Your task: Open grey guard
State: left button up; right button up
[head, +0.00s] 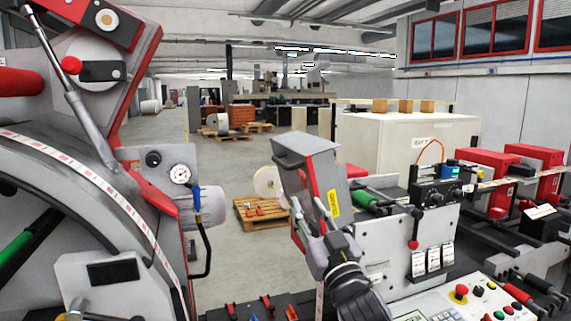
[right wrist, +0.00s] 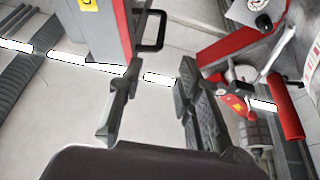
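The grey guard (head: 308,148) stands tilted at the left end of the rewinder in the head view, with a red side and a yellow label. Its dark handle (head: 287,160) runs along its upper left edge. In the right wrist view the guard (right wrist: 93,32) is at the top left, and its black bar handle (right wrist: 161,30) sticks out to the right. My right gripper (head: 309,209) is in front of the guard, below the handle. In the right wrist view its fingers (right wrist: 160,66) are apart with nothing between them, short of the handle. My left gripper is not in view.
A control panel (head: 478,301) with a red button is at the lower right. A large grey and red machine part with a pressure gauge (head: 180,174) fills the left. A white label web (right wrist: 158,79) crosses the wrist view.

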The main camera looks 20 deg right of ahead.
aim_at(282, 164)
jog(key=p+x, duration=0.3)
jog(key=x, duration=0.5)
jog(key=p+x, duration=0.3)
jog(key=x, duration=0.6)
jog(key=shift+w+f, duration=0.1)
jog(key=shift+f, duration=0.15)
jog(key=shift+c, duration=0.2)
grip_shut()
